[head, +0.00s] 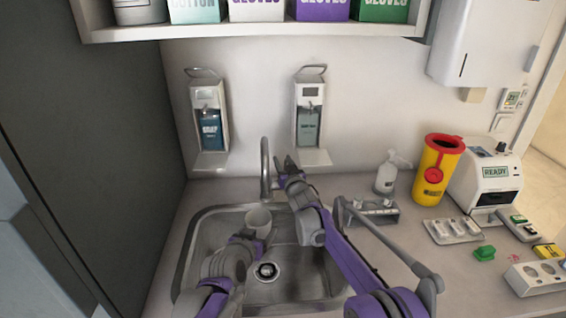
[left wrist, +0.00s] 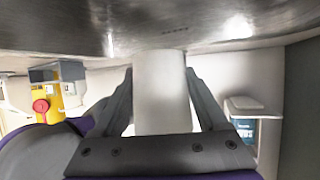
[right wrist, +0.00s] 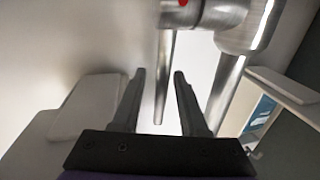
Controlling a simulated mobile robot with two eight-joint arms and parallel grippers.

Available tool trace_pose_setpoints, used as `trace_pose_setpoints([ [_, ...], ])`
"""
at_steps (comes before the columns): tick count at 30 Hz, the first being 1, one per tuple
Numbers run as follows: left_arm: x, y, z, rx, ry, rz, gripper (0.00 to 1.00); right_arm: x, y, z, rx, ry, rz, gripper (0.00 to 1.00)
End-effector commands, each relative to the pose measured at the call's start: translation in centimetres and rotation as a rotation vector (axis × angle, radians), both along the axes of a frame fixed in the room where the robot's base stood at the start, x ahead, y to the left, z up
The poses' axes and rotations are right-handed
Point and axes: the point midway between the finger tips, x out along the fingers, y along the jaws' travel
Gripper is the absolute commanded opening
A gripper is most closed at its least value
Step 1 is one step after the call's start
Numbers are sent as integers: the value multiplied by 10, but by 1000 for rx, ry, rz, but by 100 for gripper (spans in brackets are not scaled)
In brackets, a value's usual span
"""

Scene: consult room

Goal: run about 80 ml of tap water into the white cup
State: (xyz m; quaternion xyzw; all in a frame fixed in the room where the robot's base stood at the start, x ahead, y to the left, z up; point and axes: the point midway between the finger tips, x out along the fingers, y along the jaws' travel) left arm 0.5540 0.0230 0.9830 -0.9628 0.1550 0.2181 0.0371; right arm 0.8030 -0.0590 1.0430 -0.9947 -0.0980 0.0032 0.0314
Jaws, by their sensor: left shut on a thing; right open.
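The white cup (head: 258,219) is in the sink (head: 196,240), just below the tap (head: 264,170) in the picture. My left gripper (head: 249,234) is shut on it. In the left wrist view the cup (left wrist: 160,92) stands between the two fingers. I cannot tell whether it is exactly under the spout. No water stream shows. My right gripper (head: 284,168) is open beside the tap. In the right wrist view its fingers (right wrist: 160,74) are either side of a thin metal lever (right wrist: 162,90), apart from it; the tap body (right wrist: 240,35) is close by. The cup's inside is too small to read.
Two wall dispensers (head: 209,118) (head: 308,115) hang behind the sink. To the right on the counter are a spray bottle (head: 387,176), a small rack (head: 372,211), a yellow sharps bin (head: 436,165) and a white machine (head: 484,182). A shelf (head: 250,30) hangs above.

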Motion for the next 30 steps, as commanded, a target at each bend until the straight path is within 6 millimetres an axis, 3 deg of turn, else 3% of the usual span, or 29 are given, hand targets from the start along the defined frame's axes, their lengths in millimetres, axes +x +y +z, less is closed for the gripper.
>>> trace_pose_setpoints([
  [8,0,0,0,0,0,0,21,1,0,0,0,0,0,41],
  [15,0,0,0,0,0,0,21,1,0,0,0,0,0,0],
  [30,0,0,0,0,0,0,21,1,0,0,0,0,0,0],
])
